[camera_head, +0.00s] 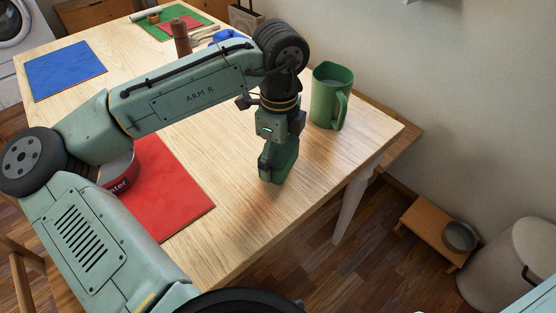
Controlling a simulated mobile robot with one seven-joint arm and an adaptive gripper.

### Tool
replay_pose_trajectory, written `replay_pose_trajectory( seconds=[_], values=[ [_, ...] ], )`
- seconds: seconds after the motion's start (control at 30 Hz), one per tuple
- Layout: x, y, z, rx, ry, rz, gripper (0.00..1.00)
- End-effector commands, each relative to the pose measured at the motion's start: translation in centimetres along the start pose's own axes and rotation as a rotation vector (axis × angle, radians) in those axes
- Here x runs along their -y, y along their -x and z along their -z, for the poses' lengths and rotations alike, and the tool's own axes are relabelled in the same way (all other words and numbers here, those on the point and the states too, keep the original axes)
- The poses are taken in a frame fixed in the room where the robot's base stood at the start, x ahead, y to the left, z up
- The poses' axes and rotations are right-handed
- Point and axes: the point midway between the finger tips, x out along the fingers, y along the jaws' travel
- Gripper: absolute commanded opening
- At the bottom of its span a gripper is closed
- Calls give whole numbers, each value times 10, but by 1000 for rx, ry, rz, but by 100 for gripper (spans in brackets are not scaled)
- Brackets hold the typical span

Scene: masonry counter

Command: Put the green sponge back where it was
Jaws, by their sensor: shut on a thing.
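My gripper (268,160) points down over the right part of the wooden table (240,235), just left of and in front of a green pitcher. It is shut on a dark green block, which looks like the green sponge (287,164). The fingers hide part of the sponge. Its lower edge is close to the tabletop; I cannot tell whether it touches.
The green pitcher (326,100) stands upright near the table's right edge. A red mat (170,185) lies left, with a bowl-like container (118,172) partly hidden by my arm. A blue mat (65,70), a brown bottle (182,40) and a green mat (195,14) are farther back.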

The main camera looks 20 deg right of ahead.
Motion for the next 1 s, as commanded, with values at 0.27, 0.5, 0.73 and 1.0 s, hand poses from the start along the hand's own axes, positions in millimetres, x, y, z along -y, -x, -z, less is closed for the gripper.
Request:
replay_pose_trajectory(
  seconds=[0.27,0.5,0.73,1.0],
  values=[
    [0,-25,1,1,0,-1,52],
    [0,-27,1,0,0,-1,52],
    [0,-28,1,0,0,0,88],
    [0,-28,1,0,0,0,98]
  ],
)
